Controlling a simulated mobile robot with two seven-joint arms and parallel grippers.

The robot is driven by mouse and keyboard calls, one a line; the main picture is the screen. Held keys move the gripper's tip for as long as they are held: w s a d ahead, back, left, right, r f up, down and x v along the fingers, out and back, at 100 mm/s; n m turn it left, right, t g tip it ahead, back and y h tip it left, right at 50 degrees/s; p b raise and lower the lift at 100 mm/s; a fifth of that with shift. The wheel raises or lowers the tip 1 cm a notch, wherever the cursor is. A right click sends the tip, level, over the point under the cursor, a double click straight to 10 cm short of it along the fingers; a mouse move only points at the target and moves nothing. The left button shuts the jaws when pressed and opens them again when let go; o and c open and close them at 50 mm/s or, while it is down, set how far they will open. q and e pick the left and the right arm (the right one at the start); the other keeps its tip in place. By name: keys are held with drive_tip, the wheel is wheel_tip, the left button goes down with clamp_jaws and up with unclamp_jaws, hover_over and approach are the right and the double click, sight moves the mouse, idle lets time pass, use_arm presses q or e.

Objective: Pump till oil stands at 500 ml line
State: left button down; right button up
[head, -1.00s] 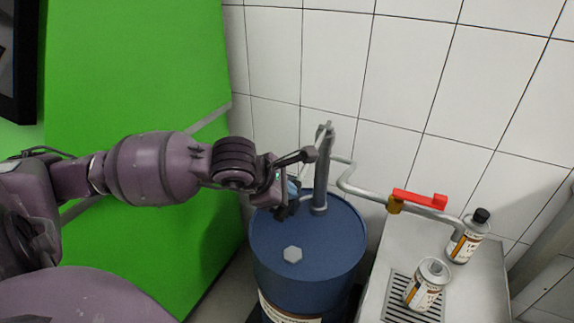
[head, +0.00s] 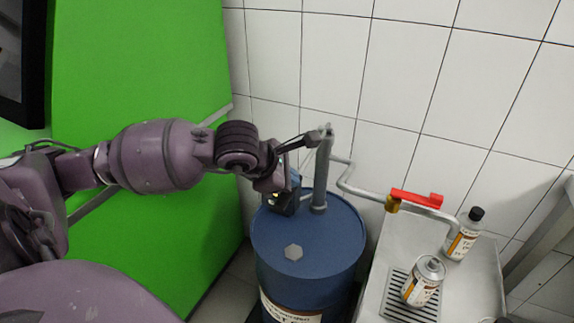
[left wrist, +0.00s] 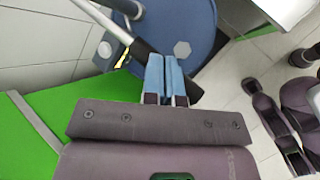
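The hand pump (head: 321,175) stands on the blue oil drum (head: 330,240). Its dark lever (head: 300,140) slopes down left from the pump top towards my left gripper (head: 292,182). The left wrist view shows the gripper's blue fingers (left wrist: 165,75) close together with a thin gap. The lever (left wrist: 135,42) crosses behind them, its end showing just to their right; I see nothing clearly between them. An open-topped can (head: 422,282) stands on the grate. Its oil level and the 500 ml line cannot be made out.
The outlet pipe (head: 352,185) runs right to a brass valve with a red handle (head: 416,199). A black-capped bottle (head: 462,237) stands at the back of the metal bench (head: 482,275). A tiled wall is behind; a green panel (head: 150,70) stands left.

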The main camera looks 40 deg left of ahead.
use_arm(q)
drive_tip(key=shift+w+r+p, duration=0.1)
drive_tip(key=shift+r+p, duration=0.3)
drive_tip(key=shift+r, duration=0.7)
drive_tip(key=shift+w+a+r+p, duration=0.15)
drive_tip(key=shift+r+p, duration=0.45)
drive_tip(key=shift+r, duration=1)
drive_tip(key=shift+w+r, duration=0.1)
drive_tip(key=shift+r, duration=0.55)
use_arm(e)
drive_tip(key=shift+t, duration=0.4)
drive_tip(key=r, duration=0.1)
drive_tip(key=w+r, duration=0.1)
drive_tip(key=r, duration=0.2)
drive_tip(key=shift+w+a+r, duration=0.1)
drive_tip(key=shift+w+r, duration=0.05)
drive_tip(key=shift+w, duration=0.25)
drive_tip(key=shift+a, duration=0.1)
use_arm(q)
drive_tip(key=shift+p, duration=0.3)
use_arm(e)
drive_tip(key=shift+s, duration=0.1)
